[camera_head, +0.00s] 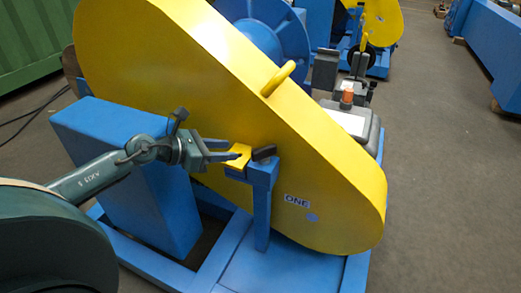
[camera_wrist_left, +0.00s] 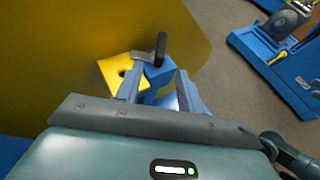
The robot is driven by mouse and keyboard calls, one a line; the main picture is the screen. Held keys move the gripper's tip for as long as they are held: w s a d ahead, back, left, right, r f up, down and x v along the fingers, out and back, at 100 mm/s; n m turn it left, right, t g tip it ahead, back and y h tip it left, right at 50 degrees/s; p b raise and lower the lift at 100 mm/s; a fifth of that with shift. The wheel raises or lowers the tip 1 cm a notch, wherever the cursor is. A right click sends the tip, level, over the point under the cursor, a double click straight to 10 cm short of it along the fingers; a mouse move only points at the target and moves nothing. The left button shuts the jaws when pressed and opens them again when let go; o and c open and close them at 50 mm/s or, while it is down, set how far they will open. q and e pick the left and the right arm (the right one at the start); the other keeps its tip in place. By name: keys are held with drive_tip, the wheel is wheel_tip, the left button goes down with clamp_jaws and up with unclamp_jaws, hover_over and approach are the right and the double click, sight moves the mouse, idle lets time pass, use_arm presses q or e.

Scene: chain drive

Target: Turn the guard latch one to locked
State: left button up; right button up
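The large yellow guard (camera_head: 330,185) bears a label (camera_head: 297,201) reading ONE. In front of it stands a blue post (camera_head: 262,205) with a small yellow plate (camera_head: 238,163) and a dark latch handle (camera_head: 263,153) at its top. In the left wrist view the handle (camera_wrist_left: 161,46) stands out beyond the blue post top (camera_wrist_left: 158,72), beside the yellow plate (camera_wrist_left: 115,70), which has a dark hole. My left gripper (camera_head: 236,151) is open, its fingertips close to the plate; contact cannot be told. The wrist view shows its fingers (camera_wrist_left: 160,88) apart with nothing clearly held. My right gripper is not seen.
A blue block (camera_head: 120,150) stands beneath my left arm, left of the post. A yellow handle (camera_head: 279,78) sticks out of the guard's upper edge. Behind the guard is a grey unit (camera_head: 360,125) with an orange cap (camera_head: 347,97). Open floor (camera_head: 450,150) lies at right.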

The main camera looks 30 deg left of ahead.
sight(257, 151)
use_arm(q)
drive_tip(key=b+x, duration=0.1)
drive_tip(key=x, duration=1.1)
drive_tip(key=shift+s+d+b, duration=0.1)
drive_tip(key=shift+b, duration=0.2)
drive_tip(key=shift+w+d+f, duration=0.1)
drive_tip(key=shift+w+d, duration=0.1)
drive_tip(key=shift+w, duration=0.15)
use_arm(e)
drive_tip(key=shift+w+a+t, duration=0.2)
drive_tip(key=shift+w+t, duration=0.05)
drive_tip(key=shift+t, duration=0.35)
use_arm(q)
clamp_jaws()
